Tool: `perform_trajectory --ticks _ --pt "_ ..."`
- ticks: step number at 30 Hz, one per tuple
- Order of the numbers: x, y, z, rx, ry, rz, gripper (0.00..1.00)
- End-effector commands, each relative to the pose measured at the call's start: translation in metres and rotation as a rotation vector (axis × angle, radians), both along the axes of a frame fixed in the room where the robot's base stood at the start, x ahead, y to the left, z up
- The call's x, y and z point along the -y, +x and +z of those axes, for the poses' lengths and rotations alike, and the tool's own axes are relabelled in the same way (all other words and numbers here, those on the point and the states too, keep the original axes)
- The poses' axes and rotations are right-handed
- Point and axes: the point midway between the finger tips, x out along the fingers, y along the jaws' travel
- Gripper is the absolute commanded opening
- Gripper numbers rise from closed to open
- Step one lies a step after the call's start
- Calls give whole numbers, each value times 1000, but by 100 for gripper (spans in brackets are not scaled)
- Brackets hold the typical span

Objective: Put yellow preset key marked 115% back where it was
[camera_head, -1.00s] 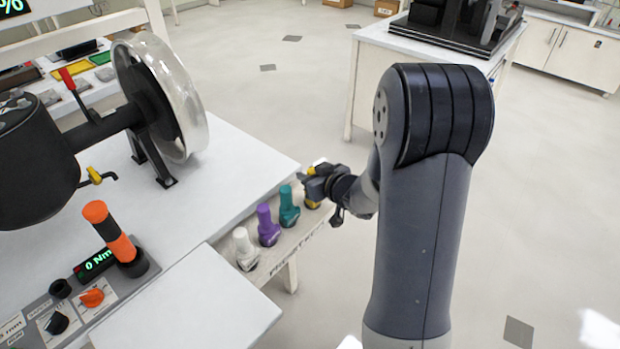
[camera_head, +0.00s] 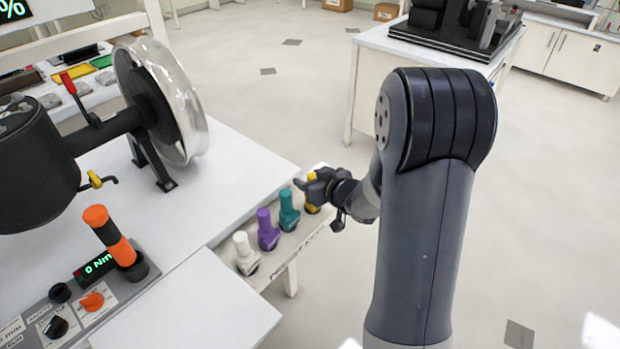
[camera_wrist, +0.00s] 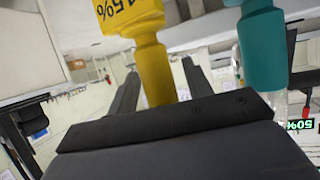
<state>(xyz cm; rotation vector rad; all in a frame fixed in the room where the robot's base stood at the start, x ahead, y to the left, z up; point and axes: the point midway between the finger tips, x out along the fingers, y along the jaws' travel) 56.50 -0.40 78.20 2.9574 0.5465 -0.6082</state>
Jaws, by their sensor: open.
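The yellow preset key (camera_head: 312,208) stands at the far right end of the key rack, partly hidden behind my gripper. In the wrist view the yellow key (camera_wrist: 152,62) appears upside down, with only "15%" of its marking showing. My gripper (camera_head: 308,185) is open at the key. In the wrist view its dark fingers lie on either side of the yellow key's narrower neck, with gaps visible. The key's foot and its seat are mostly hidden in the head view.
The teal key (camera_head: 289,209) stands close beside the yellow one and also shows in the wrist view (camera_wrist: 262,48). A purple key (camera_head: 267,230) and a white key (camera_head: 245,254) follow along the rack (camera_head: 311,239). The white bench (camera_head: 215,195) with the wheel rig is left.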

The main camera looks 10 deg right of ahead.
Motion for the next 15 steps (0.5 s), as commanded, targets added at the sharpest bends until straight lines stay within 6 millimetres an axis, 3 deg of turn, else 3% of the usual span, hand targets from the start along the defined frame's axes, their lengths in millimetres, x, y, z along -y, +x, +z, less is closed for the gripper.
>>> perform_trajectory --ticks 15 --pt "34 -87 42 1 1 -4 48"
